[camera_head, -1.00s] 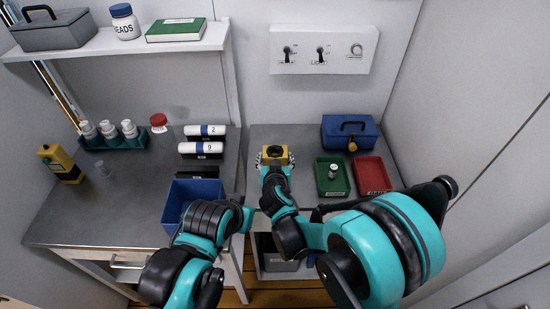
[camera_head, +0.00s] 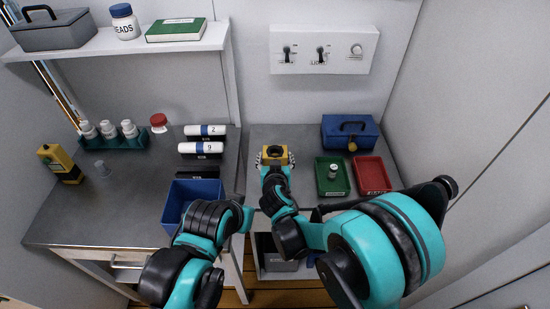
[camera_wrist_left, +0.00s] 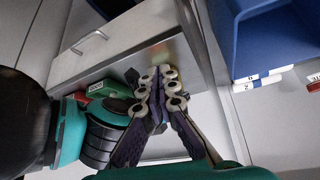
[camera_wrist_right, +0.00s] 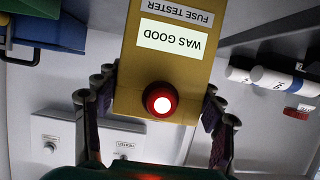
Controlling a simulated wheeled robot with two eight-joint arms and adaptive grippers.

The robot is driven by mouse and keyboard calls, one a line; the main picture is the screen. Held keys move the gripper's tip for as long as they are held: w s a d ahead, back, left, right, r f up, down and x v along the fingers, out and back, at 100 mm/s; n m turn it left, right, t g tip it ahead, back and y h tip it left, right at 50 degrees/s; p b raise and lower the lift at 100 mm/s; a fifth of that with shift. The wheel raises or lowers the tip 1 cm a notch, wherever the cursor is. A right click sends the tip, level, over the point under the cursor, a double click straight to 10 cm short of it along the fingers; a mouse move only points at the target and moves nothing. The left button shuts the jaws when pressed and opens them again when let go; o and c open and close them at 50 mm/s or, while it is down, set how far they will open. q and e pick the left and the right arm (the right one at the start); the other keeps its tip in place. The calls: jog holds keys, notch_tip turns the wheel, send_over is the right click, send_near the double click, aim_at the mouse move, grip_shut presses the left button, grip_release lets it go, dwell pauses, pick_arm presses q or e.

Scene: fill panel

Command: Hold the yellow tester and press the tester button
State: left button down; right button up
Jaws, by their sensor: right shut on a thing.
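My right gripper (camera_wrist_right: 160,110) is shut on the yellow tester (camera_wrist_right: 125,75), with a finger on each side of it. In the right wrist view, the tester reads "FUSE TESTER" and its pale display reads "WAS GOOD", both upside down. Its round red button (camera_wrist_right: 160,100) has a bright white centre and faces the camera. In the head view, the tester (camera_head: 275,152) is held over the right-hand counter. My left gripper (camera_wrist_left: 157,85) has its fingertips together with nothing between them, by a drawer front. Its fingers are hidden in the head view.
Another yellow device (camera_head: 59,165) stands on the left counter. A blue bin (camera_head: 180,197) is near my left arm. A green tray (camera_head: 320,187) with a small item, a red tray (camera_head: 371,172) and a blue case (camera_head: 349,132) are right of the tester. A switch panel (camera_head: 340,67) is on the wall.

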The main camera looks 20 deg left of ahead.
dwell(0.4)
pick_arm(q)
jog(key=w+r+m+g, duration=0.5)
jog(key=w+r+m, duration=0.3)
jog(key=w+m, duration=0.45)
jog(key=w+d+m+g+h, duration=0.1)
jog(key=w+m+g, duration=0.4)
jog(key=m, duration=1.5)
jog(key=w, duration=0.5)
jog(key=shift+d+f+g, duration=0.25)
jog(key=shift+f+g, duration=0.1)
jog(key=shift+g, duration=0.05)
jog(key=shift+f, duration=0.1)
jog(key=x, duration=0.9)
jog(key=shift+s+f, duration=0.2)
jog(key=shift+f, duration=0.15)
